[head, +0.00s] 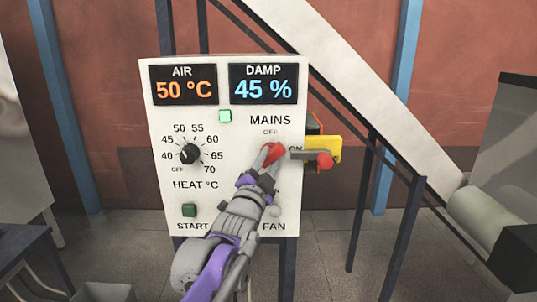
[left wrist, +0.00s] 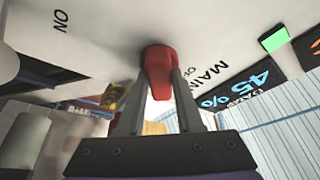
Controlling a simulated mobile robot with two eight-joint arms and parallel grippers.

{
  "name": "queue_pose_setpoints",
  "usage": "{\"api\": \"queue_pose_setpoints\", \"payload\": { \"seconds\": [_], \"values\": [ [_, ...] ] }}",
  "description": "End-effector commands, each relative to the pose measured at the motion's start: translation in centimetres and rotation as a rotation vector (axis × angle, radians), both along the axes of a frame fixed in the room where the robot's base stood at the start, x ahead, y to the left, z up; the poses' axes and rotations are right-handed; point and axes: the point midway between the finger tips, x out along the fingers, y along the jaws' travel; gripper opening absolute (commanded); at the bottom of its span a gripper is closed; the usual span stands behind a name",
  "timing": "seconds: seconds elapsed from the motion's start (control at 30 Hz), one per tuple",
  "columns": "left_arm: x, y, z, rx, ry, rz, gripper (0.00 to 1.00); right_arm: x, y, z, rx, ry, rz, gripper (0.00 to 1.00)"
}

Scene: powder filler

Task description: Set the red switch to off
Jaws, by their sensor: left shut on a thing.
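The red switch (head: 273,153) sits under the MAINS label on the white control panel (head: 218,130). OFF is printed above it and ON to its right. My left gripper (head: 266,160) is at the switch, with its fingers on either side. The left wrist view shows the red switch (left wrist: 159,68) between the two grey fingers of my left gripper (left wrist: 157,88), which is shut on it. The fingers hide part of the switch in the head view, and I cannot tell exactly which mark it points at. My right gripper is not in view.
A yellow block (head: 320,144) with a grey lever ending in a red knob (head: 325,161) sticks out at the panel's right edge, close to the switch. A heat dial (head: 190,154) and a green start button (head: 190,210) lie left of my arm. A sloping white chute (head: 380,100) runs behind.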

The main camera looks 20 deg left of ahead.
Motion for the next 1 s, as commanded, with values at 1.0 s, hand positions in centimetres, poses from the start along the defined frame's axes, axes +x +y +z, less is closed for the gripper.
{"api": "queue_pose_setpoints", "payload": {
  "seconds": [1.0],
  "values": [
    [0.2, -0.5, -0.3, -0.785, -0.225, -0.001, 0.0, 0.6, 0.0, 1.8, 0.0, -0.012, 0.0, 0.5]
  ]
}}
